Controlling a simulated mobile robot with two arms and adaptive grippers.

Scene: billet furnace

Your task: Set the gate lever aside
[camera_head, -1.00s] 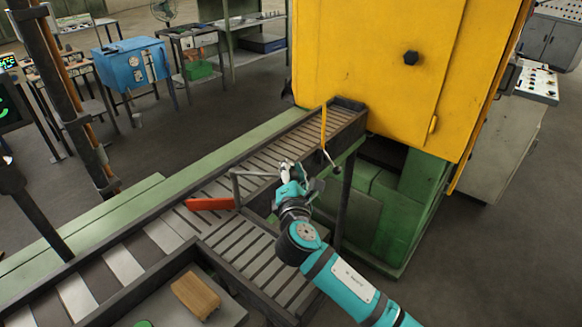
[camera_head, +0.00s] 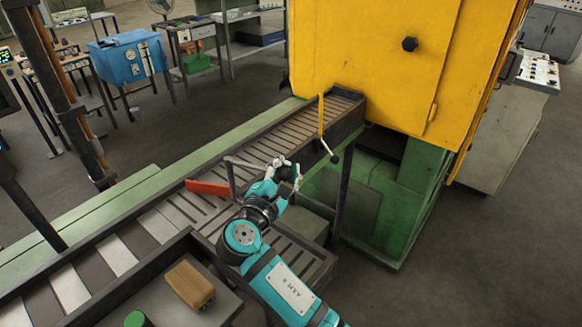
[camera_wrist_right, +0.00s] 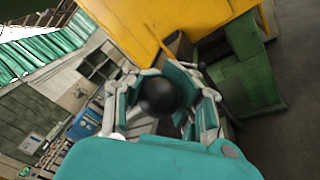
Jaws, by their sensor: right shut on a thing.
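The gate lever (camera_head: 247,164) is a thin grey bent rod above the roller conveyor. One leg rises near a red gate plate (camera_head: 208,187), and its arm reaches right to my right gripper. My right gripper (camera_head: 287,173) is at the end of this rod, over the conveyor's near side. In the right wrist view, a dark round knob (camera_wrist_right: 160,95) sits between the two fingers, which are shut on it. The fingers and my arm partly hide the lever's end in the head view. My left gripper is not in view.
The yellow furnace housing (camera_head: 375,60) stands just beyond, on a green base. A yellow bar with a ball-ended handle (camera_head: 334,158) hangs close right of my gripper. A wooden-coloured block (camera_head: 190,285) lies on a tray at the front. Open floor lies at right.

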